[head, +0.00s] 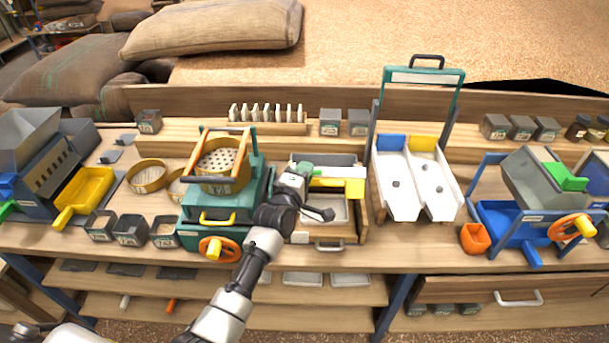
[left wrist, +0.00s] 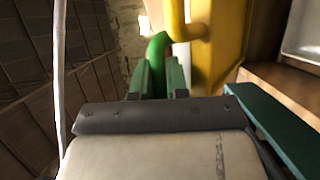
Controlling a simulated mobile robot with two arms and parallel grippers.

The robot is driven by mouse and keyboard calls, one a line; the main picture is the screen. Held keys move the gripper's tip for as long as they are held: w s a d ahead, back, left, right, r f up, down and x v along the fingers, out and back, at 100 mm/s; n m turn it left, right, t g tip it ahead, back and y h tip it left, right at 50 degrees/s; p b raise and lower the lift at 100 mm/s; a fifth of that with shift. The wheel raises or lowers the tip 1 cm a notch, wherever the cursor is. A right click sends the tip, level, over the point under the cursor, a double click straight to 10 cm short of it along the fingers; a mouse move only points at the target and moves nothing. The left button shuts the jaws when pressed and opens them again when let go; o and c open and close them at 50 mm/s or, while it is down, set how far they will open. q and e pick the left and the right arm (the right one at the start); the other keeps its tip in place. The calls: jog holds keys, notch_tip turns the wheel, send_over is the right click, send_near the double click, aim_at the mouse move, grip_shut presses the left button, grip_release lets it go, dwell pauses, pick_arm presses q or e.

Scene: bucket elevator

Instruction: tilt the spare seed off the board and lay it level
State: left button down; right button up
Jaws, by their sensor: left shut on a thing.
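My left gripper (head: 303,172) is shut on a green handle (left wrist: 157,47), which joins a yellow board (left wrist: 222,45) in the left wrist view. In the head view the yellow board (head: 352,187) shows beside the gripper, over a wooden box (head: 364,222) with a pale metal tray (head: 338,212) in it. My gripper and wrist hide part of the board and the box's left side. I cannot make out any seed on the board, and its tilt is hard to tell.
A teal sieve machine (head: 190,222) with an orange wheel stands close left of the arm. A white two-lane chute (head: 440,196) under a teal frame stands right of the box. A rack of pale slats (head: 267,114) and small grey bins (head: 330,122) stand behind.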

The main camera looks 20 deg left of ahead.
pick_arm(q)
jog(key=shift+w+r, duration=0.15)
jog(key=shift+r, duration=0.3)
jog(key=c, duration=1.4)
grip_release()
jog(key=shift+f, duration=0.15)
jog(key=shift+f, duration=0.1)
jog(key=shift+s+f, duration=0.1)
jog(key=shift+s, duration=0.3)
jog(key=s, duration=0.3)
jog(key=s+b, duration=0.1)
jog(key=s, duration=0.2)
jog(key=s+a+b, duration=0.1)
jog(key=s, duration=0.3)
